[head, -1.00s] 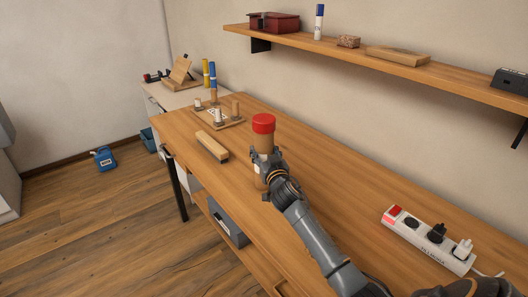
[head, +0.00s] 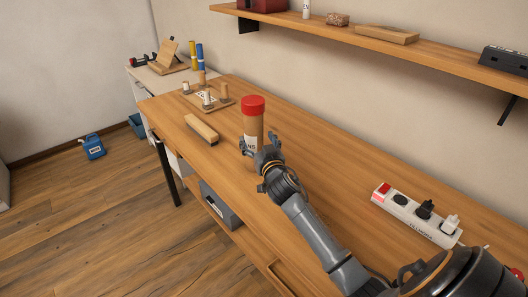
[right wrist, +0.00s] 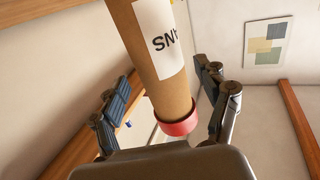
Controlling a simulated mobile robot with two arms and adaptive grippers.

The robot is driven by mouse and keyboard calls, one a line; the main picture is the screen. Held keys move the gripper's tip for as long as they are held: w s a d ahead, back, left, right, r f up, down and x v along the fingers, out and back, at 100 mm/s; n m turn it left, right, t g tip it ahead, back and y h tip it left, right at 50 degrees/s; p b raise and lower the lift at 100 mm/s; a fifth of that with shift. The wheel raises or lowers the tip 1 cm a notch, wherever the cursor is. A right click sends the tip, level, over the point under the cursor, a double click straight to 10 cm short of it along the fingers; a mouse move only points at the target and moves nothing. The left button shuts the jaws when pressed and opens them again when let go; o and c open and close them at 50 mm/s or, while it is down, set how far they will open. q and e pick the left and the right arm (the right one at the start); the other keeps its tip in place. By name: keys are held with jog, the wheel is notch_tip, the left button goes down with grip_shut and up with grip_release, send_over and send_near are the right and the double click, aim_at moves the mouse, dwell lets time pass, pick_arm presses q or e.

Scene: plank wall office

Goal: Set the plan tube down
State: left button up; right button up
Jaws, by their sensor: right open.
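The plan tube (head: 254,125) is a brown cardboard cylinder with a red cap and a white label. It is upright over the wooden workbench (head: 320,185); my gripper hides its foot, so contact with the top cannot be seen. My right gripper (head: 258,150) is at the near side of the tube's lower part, jaws open. In the right wrist view the tube (right wrist: 152,70) shows between the spread fingers (right wrist: 165,100), its label partly readable and its red cap toward the palm side of the picture. My left gripper is not in view.
A wooden block (head: 202,129) and a wooden rack (head: 208,100) with small upright pieces are on the bench beyond the tube. A power strip (head: 416,216) with plugs lies at right. A wall shelf (head: 350,38) runs above. Clear bench lies between tube and strip.

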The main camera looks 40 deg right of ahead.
jog(key=v, duration=0.7)
jog(key=shift+s, duration=0.3)
jog(key=shift+a, duration=0.1)
